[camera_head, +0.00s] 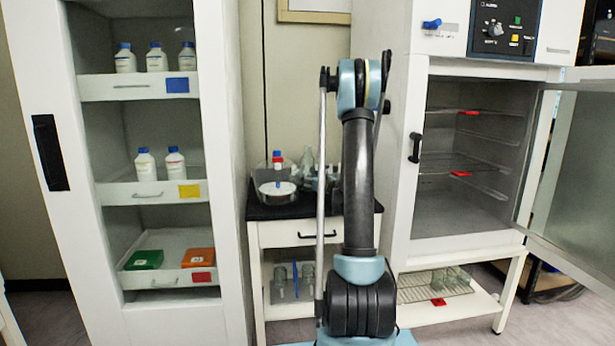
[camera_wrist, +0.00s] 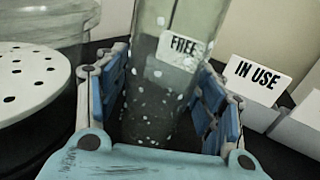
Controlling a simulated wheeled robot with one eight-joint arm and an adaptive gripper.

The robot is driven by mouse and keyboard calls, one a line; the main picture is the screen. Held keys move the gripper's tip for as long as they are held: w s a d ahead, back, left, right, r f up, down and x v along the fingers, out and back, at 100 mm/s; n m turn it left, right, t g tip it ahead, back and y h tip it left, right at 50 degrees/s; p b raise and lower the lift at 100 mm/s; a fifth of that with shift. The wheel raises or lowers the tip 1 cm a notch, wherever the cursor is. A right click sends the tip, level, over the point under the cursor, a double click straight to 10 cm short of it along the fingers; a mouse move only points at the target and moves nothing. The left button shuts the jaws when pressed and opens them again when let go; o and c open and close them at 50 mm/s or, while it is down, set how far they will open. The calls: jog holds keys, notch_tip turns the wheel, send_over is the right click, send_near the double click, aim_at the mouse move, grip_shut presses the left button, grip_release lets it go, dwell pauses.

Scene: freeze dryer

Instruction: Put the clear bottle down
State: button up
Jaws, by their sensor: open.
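The clear bottle (camera_wrist: 155,100) stands roughly upright in the wrist view, between the blue-padded fingers of my gripper (camera_wrist: 165,65). The fingers are open, with one on each side of the bottle; whether a pad touches it I cannot tell. Its lower end is near a dark surface, but the exact contact is hard to see. A white "FREE" label (camera_wrist: 184,46) shows at the bottle; I cannot tell if it is on the bottle or behind it. In the head view my arm hides the gripper and this bottle.
A white "IN USE" card (camera_wrist: 257,82) stands right of the gripper. A clear round vessel with a perforated white plate (camera_wrist: 22,80) is close on the left. The black-topped bench (camera_head: 258,212) holds glassware. The dryer door (camera_head: 578,180) hangs open at right; a shelf cabinet (camera_head: 165,188) stands left.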

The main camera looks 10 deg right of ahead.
jog(key=c, duration=1.1)
jog(key=shift+r, duration=0.15)
